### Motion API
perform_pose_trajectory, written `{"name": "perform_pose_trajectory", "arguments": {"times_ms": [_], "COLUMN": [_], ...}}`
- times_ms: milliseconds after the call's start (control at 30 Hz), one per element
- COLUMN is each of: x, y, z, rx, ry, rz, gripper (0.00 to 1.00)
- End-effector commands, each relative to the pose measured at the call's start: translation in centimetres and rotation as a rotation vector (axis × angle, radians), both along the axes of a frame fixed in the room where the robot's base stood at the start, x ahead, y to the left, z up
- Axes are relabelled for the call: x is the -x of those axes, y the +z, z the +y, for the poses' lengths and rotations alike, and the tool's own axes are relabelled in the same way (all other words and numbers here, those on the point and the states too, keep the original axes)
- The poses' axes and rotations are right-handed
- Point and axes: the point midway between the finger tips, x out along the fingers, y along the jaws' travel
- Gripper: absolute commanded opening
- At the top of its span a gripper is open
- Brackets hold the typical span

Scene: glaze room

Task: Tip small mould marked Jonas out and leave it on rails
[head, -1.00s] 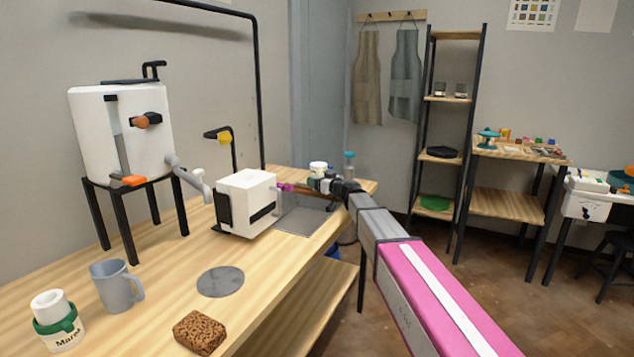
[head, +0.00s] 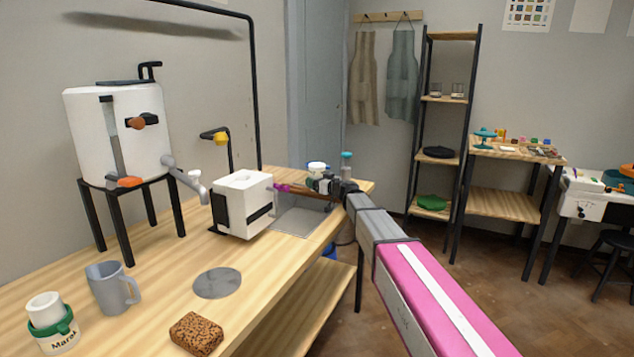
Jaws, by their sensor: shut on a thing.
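My gripper (head: 321,184) is at the far end of my arm, over the back right of the bench, and looks small. A small white round mould (head: 317,167) shows upright at the fingers, partly hidden by them; I take it as the thing they are shut on. Its lettering cannot be read. A brown bar (head: 305,191), perhaps a rail, runs left from the gripper over the grey basin (head: 296,224). A small purple piece (head: 283,187) sits at its left end, beside the white block. Another small mould (head: 51,325), green-banded and marked Marek, stands at front left.
A white block (head: 239,218) with a black strap stands left of the basin. A white tank (head: 105,135) on a black stand is behind left. A grey mug (head: 107,290), grey disc (head: 217,283) and brown sponge (head: 197,333) lie in front. A teal-topped bottle (head: 347,163) stands behind my gripper.

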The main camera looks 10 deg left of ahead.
Motion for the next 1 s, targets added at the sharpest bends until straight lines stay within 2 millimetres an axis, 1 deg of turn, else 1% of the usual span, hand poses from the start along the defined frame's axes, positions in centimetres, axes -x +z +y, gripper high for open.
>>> {"name": "perform_pose_trajectory", "arguments": {"times_ms": [1000], "x": [0.0], "y": [-1.0], "z": [0.0], "rx": [-0.001], "ry": [0.000], "rz": [-0.001], "gripper": [0.35]}}
